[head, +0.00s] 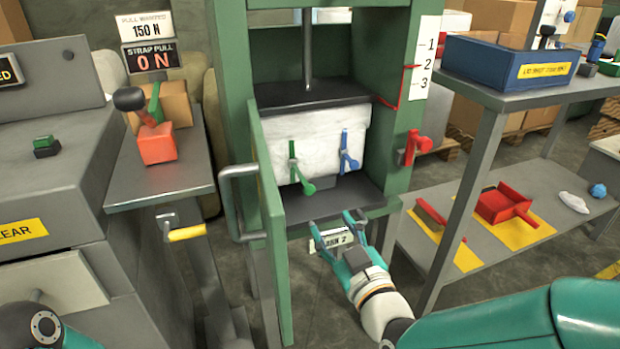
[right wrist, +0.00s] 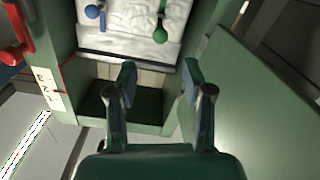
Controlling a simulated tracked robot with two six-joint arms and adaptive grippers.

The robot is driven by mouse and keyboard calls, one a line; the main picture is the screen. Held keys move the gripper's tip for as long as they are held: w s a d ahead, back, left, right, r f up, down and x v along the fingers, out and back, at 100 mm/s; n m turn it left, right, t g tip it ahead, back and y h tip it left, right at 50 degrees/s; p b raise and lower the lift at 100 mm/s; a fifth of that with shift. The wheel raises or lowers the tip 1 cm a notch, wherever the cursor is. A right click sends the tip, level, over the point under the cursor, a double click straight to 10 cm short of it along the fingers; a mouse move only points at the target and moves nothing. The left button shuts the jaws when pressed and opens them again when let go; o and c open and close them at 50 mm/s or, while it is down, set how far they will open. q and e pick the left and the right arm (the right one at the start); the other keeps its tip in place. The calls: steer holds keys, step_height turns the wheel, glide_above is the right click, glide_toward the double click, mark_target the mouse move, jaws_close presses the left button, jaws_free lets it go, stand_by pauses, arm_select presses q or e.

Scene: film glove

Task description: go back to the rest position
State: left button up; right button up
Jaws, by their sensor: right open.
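My right gripper (head: 338,230) is in front of the lower opening of a green press frame (head: 232,90), below a white bale (head: 325,150). Its jaws are open, with nothing between them, and the two fingers (right wrist: 160,85) also show apart in the right wrist view. A label plate on the press front is partly hidden behind the gripper. The bale carries a green strap piece (head: 300,175) and a blue one (head: 348,150). My left arm shows only as a joint at the lower left corner of the head view; its gripper is out of view.
The press door (head: 272,230) stands open left of my right gripper. A red handle (head: 415,147) is on the right post. A grey shelf (head: 480,215) at right holds a red dustpan (head: 503,204) and brush. A blue bin (head: 510,65) stands above. An orange-red tool (head: 155,140) stands at left.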

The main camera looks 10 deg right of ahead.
steer(key=s+d+f+m+g+h, duration=0.15)
steer(key=f+g, duration=0.25)
steer(key=f, duration=1)
steer(key=s+d+f+g, duration=0.1)
steer(key=d+f+g, duration=0.2)
steer(key=f, duration=1)
steer(key=s+a+f+m+g+y, duration=0.1)
steer(key=s+a+f+m+g, duration=0.1)
steer(key=s+f+g, duration=0.5)
steer(key=s+a+f+m+g+y, duration=0.1)
steer(key=s+a+f+m+g, duration=0.15)
steer(key=s+f, duration=0.75)
step_height(320, 180, up, 36)
steer(key=s+m+p, duration=0.1)
steer(key=p, duration=3.3)
steer(key=shift+s+d+p, duration=0.2)
steer(key=shift+s+p, duration=0.1)
steer(key=shift+p, duration=0.1)
steer(key=shift+g, duration=0.25)
